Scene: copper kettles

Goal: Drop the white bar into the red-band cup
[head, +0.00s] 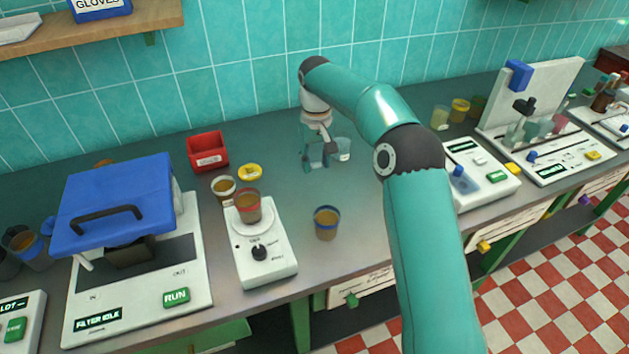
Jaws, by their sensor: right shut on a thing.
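The red-band cup (247,206) holds brown liquid and stands upright on the round plate of a white device with a black knob (266,262). My right gripper (319,164) is low over the counter, behind and to the right of that cup. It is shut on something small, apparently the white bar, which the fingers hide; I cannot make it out. A clear cup with a pale label (342,149) is close to the gripper's right side; I cannot tell whether they touch. My left gripper is not in view.
A blue-band cup (326,223) stands right of the device. A white-rimmed cup (223,187), a yellow item (250,172) and a red bin (208,151) are behind it. A blue-lidded machine (115,205) fills the left. Counter between gripper and blue-band cup is clear.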

